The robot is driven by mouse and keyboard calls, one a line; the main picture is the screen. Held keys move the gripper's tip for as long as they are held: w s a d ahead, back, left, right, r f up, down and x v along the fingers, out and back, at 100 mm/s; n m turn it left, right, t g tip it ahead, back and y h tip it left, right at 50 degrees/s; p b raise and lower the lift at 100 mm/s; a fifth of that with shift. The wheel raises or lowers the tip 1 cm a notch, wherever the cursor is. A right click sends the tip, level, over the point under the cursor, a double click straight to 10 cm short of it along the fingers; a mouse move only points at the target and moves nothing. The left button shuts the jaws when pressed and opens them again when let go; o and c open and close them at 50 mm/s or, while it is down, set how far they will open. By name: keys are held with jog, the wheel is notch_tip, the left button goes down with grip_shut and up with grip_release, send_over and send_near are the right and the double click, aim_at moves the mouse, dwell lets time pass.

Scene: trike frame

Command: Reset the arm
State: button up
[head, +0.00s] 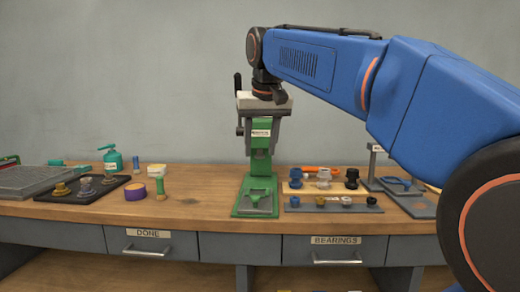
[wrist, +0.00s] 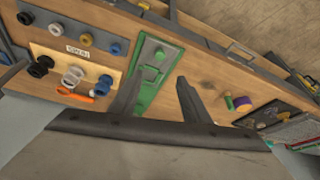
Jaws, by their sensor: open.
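My gripper (wrist: 160,82) is open and empty in the wrist view, its two dark fingers spread apart above the bench. In the head view my blue arm reaches in from the right, and its end hangs down over the green press-like stand (head: 261,128) at the middle of the bench. The arm's end partly hides the stand's top; I cannot tell whether they touch. The stand's green base (head: 255,197) rests on the wooden bench (head: 205,210) and shows between and beyond the fingers in the wrist view (wrist: 150,75).
A tan tray (head: 300,188) and a grey rack (head: 310,206) with rings and knobs lie right of the stand. A purple round part (head: 135,192), a green peg (head: 160,189) and a black tray (head: 62,198) are left. Bare wood lies between peg and stand.

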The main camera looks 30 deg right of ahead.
dwell(0.3)
jog(key=s+a+f+n, duration=0.1)
jog(key=s+a+f, duration=0.1)
jog(key=s+f, duration=0.5)
jog(key=s+a+f+n+y, duration=0.1)
jog(key=s+a+f, duration=0.2)
jog(key=s+f, duration=0.4)
jog(key=s+a+f+n, duration=0.1)
jog(key=s+a+f, duration=0.2)
jog(key=f, duration=1.7)
jog(key=s, duration=0.4)
jog(key=shift+f+n+t, duration=0.3)
jog(key=shift+f+n, duration=0.05)
jog(key=shift+n, duration=0.05)
